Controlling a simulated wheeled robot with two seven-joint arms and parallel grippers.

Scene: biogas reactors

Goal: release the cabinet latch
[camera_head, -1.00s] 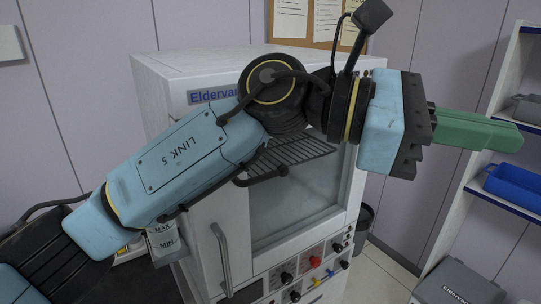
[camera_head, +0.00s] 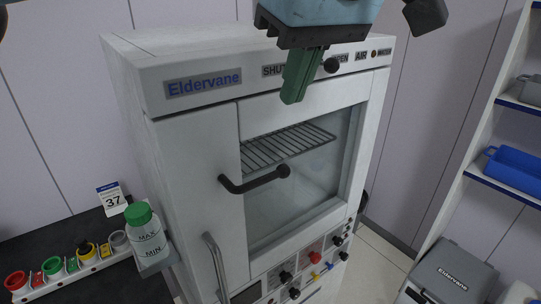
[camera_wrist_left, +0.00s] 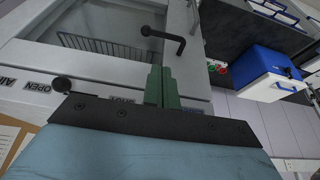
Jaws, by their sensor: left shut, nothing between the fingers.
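The white cabinet (camera_head: 190,140) has a glazed front with a wire rack (camera_head: 285,148) behind it. A black bent handle (camera_head: 255,180) sits on its front, and also shows in the left wrist view (camera_wrist_left: 165,36). A black round knob (camera_head: 331,65) sits on the top strip between the SHUT and OPEN labels; the wrist view shows it too (camera_wrist_left: 61,85). My left gripper (camera_head: 292,98) points down in front of the strip, left of the knob and above the bent handle. Its green fingers are together and empty. I cannot tell whether they touch the cabinet. My right gripper is out of view.
A bottle (camera_head: 145,236) with a green cap stands at the cabinet's left side, by a rack of coloured caps (camera_head: 75,265). A vertical grey handle (camera_head: 215,265) and small control knobs (camera_head: 310,268) are lower on the front. Shelves (camera_head: 480,180) stand at right.

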